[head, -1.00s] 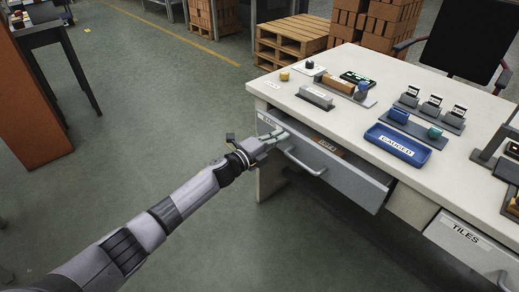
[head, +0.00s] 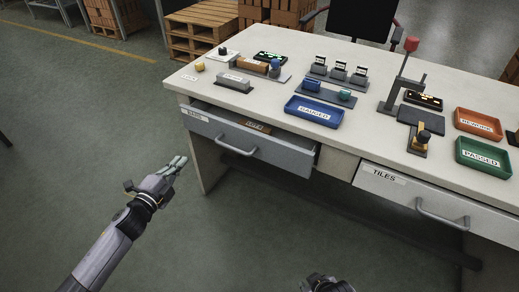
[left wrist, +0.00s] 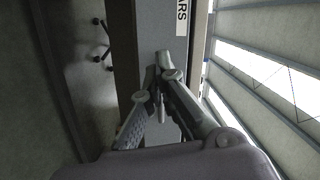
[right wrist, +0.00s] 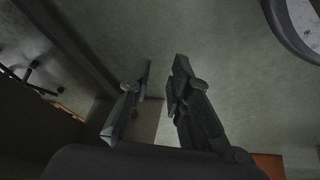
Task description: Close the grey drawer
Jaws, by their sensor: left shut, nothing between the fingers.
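The grey drawer (head: 265,150) at the left of the workbench stands partly open in the head view. It has a bar handle (head: 237,146), and a brown labelled thing (head: 256,126) lies inside. Its front and a label ending in "ARS" show in the left wrist view (left wrist: 160,28). My left gripper (head: 181,163) is shut and empty, in front of the drawer's left end, apart from the handle. My right gripper (head: 326,284) is low at the bottom edge of the head view. In the right wrist view its fingers (right wrist: 163,65) are apart with nothing between them.
A closed drawer labelled TILES (head: 385,190) is to the right. The white benchtop (head: 270,62) carries a blue tray (head: 314,112), an orange tray (head: 480,125) and a green tray (head: 485,158). Pallets (head: 200,28) stand behind. The floor left of the bench is clear.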

